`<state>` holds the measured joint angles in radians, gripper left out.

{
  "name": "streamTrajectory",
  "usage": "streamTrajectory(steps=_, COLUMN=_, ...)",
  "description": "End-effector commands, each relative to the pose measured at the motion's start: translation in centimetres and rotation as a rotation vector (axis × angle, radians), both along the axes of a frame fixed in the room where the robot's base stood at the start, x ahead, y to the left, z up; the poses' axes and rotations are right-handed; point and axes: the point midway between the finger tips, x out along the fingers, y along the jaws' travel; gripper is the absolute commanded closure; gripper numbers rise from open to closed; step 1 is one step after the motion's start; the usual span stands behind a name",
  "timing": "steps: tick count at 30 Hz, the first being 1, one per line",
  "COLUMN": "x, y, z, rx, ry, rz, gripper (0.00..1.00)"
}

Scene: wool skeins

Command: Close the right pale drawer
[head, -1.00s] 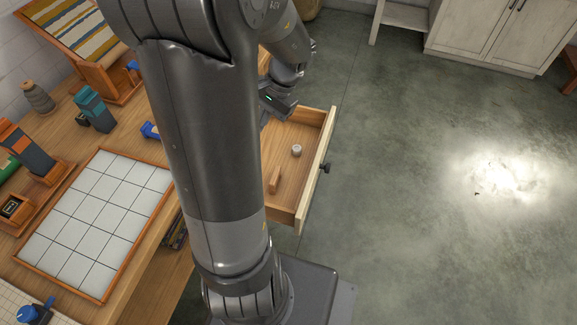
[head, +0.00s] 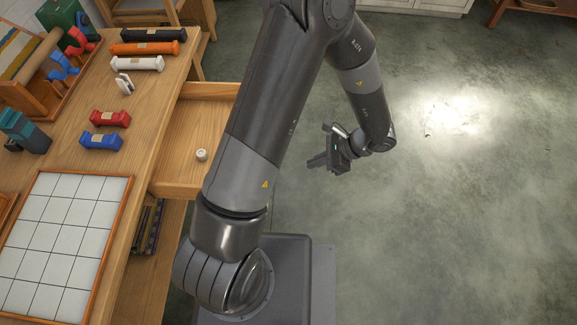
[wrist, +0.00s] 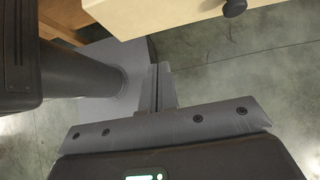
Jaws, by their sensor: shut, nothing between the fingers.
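The right pale drawer (head: 205,112) stands pulled out from the wooden workbench (head: 150,100). My arm hides its front panel and knob in the head view. A small white round item (head: 201,155) lies inside it. In the wrist view the pale drawer front (wrist: 150,14) and its dark round knob (wrist: 234,8) show at the top edge. My gripper (head: 314,162) is shut and empty, out over the floor to the right of the drawer. Its fingers also show in the wrist view (wrist: 158,84), apart from the drawer front.
The bench carries a white tiled board (head: 62,235), red (head: 110,118) and blue (head: 101,141) skeins, and a row of black, orange and white ones (head: 148,48). Open grey floor (head: 460,220) lies to the right of my gripper.

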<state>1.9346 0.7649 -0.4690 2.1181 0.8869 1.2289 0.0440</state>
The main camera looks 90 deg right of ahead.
Motion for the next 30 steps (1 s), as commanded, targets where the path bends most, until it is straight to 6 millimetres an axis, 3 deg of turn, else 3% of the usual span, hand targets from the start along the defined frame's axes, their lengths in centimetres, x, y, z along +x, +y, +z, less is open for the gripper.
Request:
streamTrajectory(steps=15, x=6.9, y=0.1, z=-6.8, rx=0.003, ry=-0.001, rz=0.004, gripper=1.00)
streamTrajectory(steps=22, x=10.1, y=0.0, z=-6.8, rx=0.000, ry=0.000, rz=0.004, gripper=1.00)
streamTrajectory(steps=30, x=10.9, y=0.0, z=-6.8, rx=-0.001, ry=0.001, rz=0.004, gripper=1.00)
